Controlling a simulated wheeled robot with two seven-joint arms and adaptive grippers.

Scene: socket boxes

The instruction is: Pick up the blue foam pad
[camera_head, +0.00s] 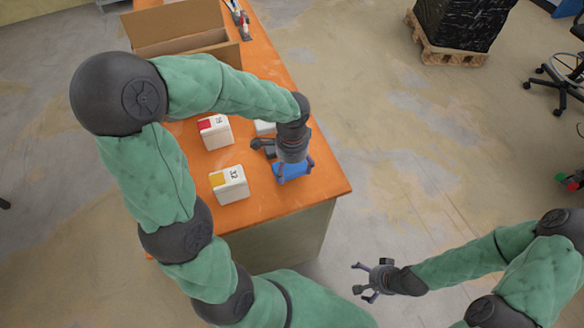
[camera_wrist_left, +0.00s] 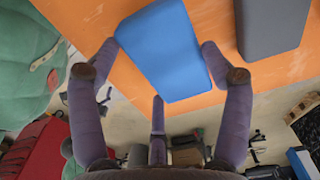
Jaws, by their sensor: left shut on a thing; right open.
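The blue foam pad (camera_head: 291,169) lies at the orange table's front right part in the head view, under my left gripper (camera_head: 294,166). In the left wrist view the blue pad (camera_wrist_left: 163,50) is between the fingers of my left gripper (camera_wrist_left: 160,62), which is shut on it. Whether the pad is clear of the table I cannot tell. My right gripper (camera_head: 369,280) is open and empty, out over the floor to the right of the table.
Two white boxes, one with a red label (camera_head: 215,132) and one with a yellow label (camera_head: 229,185), stand left of the pad. A grey block (camera_wrist_left: 272,25) lies beside the pad. An open cardboard box (camera_head: 180,30) stands at the back of the table (camera_head: 318,181).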

